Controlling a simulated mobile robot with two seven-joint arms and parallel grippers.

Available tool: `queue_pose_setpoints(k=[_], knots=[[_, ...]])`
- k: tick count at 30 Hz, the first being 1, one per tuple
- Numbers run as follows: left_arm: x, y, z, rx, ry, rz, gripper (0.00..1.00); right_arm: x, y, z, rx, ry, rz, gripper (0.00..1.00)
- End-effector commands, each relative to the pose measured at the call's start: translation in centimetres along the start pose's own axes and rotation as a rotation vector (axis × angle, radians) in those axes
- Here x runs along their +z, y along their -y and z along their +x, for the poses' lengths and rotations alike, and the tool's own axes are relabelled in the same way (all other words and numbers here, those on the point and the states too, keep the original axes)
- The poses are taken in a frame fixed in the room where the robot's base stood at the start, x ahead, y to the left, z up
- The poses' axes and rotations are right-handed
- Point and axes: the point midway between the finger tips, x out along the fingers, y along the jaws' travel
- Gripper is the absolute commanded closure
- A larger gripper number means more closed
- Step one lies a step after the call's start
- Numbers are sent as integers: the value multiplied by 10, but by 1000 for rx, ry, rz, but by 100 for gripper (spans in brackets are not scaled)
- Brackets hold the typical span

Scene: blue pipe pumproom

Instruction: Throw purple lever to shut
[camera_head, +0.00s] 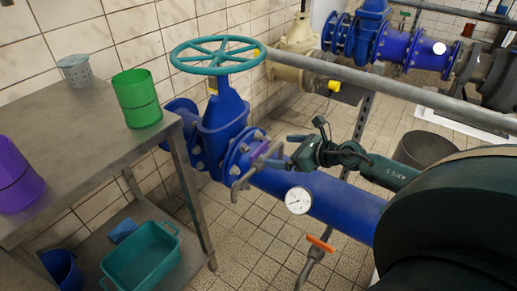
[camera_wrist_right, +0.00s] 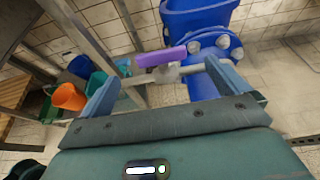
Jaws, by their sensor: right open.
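The purple lever (camera_head: 267,150) is a short flat handle on a small grey valve fitting (camera_head: 241,178) beside the blue pipe's flange. In the right wrist view the purple lever (camera_wrist_right: 160,57) lies nearly level, its right end by the grey fitting (camera_wrist_right: 172,73). My right gripper (camera_head: 283,151) reaches in from the right and is at the lever in the head view. In the wrist view my right gripper (camera_wrist_right: 161,72) is open, with the lever between its spread fingers and slightly beyond the tips. Contact cannot be told. My left gripper is out of view.
A teal handwheel (camera_head: 217,55) tops the blue valve left of the gripper. A gauge (camera_head: 298,200) and an orange lever (camera_head: 320,243) sit below it. A grey rail (camera_head: 400,92) runs behind. A metal table (camera_head: 60,120) with cups stands left.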

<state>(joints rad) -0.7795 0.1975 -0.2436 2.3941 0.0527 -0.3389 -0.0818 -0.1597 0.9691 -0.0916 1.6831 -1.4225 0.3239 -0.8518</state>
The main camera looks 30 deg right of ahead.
Motion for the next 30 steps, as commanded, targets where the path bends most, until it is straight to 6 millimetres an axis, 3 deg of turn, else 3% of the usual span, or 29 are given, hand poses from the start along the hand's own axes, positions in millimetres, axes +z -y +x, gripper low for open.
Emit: queue_pose_setpoints(k=[15, 21, 30], knots=[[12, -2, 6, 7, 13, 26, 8, 0, -1, 80, 1, 4, 5, 0], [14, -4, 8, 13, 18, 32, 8, 0, -1, 91, 1, 2, 3, 0], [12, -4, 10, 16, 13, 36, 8, 0, -1, 92, 1, 1, 3, 2]])
